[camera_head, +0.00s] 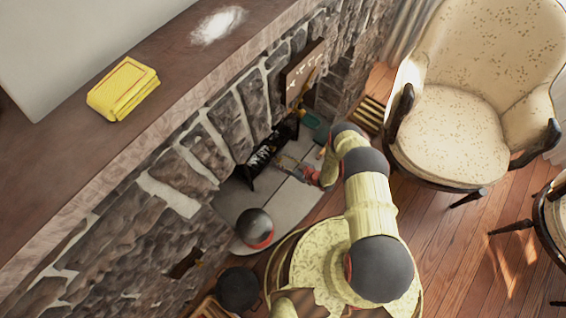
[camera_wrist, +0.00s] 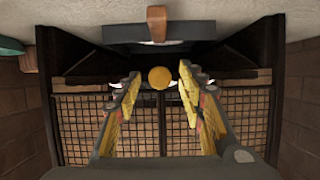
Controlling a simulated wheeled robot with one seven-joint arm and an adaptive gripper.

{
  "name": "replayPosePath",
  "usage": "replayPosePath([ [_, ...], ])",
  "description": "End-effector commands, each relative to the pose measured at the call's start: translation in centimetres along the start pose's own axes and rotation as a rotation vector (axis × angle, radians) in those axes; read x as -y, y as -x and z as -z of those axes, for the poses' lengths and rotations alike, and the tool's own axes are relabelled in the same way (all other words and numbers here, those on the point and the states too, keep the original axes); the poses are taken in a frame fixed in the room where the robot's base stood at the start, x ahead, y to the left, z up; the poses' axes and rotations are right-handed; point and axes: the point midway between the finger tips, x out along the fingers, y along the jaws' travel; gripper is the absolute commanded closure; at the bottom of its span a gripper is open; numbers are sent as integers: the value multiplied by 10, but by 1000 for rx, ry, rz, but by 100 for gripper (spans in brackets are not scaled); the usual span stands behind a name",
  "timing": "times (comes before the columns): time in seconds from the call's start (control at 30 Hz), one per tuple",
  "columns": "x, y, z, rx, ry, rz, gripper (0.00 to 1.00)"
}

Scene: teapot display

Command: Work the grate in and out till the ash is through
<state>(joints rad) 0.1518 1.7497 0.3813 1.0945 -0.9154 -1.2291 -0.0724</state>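The fireplace grate (camera_head: 268,150) is a dark frame in the stone hearth opening in the head view. In the wrist view its dark frame and wire mesh (camera_wrist: 75,125) fill the middle. A round orange-brown knob (camera_wrist: 159,77) shows in line with the gap between my fingertips. My gripper (camera_wrist: 158,84) is open, its yellow-padded fingers apart on either side of the knob. I cannot tell whether they touch it. In the head view my gripper (camera_head: 290,164) is low, just right of the grate. No ash is clearly visible at the grate.
A dark bar with a wooden piece (camera_wrist: 157,22) crosses the top of the wrist view. A yellow folded cloth (camera_head: 123,88) and a whitish powdery patch (camera_head: 218,25) lie on the mantel (camera_head: 60,170). An armchair (camera_head: 450,130) stands right; wooden floor (camera_head: 450,255) is clear before it.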

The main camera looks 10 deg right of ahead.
Motion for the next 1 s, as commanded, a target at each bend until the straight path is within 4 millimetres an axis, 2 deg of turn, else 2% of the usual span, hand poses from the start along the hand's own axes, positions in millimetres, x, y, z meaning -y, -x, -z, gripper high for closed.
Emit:
replayPosePath([
  [0.27,0,-1,0,1,-1,0,61],
  [0.9,0,-1,0,1,-1,0,98],
  [1.0,0,-1,0,1,-1,0,100],
])
